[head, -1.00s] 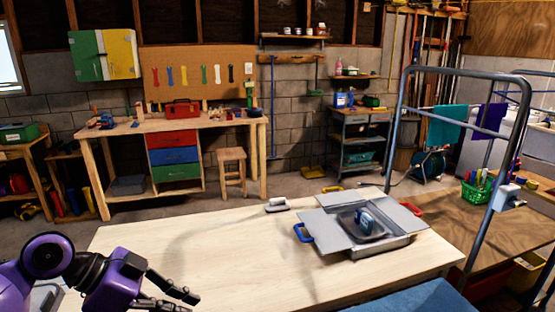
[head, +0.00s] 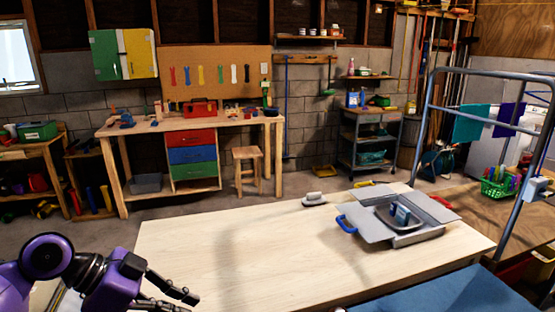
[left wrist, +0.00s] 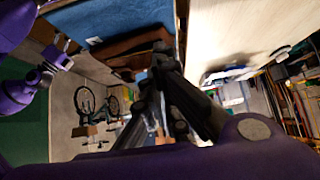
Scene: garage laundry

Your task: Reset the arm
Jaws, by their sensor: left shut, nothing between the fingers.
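My left gripper (head: 188,299) is at the bottom left of the head view, in front of the near left part of the pale wooden table (head: 240,245). Its purple arm comes in from the left. The black fingers are shut and empty. In the left wrist view the fingers (left wrist: 160,62) point up the picture, with the pale tabletop at upper right. They hold nothing.
A grey open-flapped box (head: 408,240) with blue and red handles stands at the table's right, holding a blue-and-white item (head: 401,214). A grey-and-white object (head: 314,199) lies at the far edge. A metal rail frame (head: 425,115) stands right. The table's left and middle are clear.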

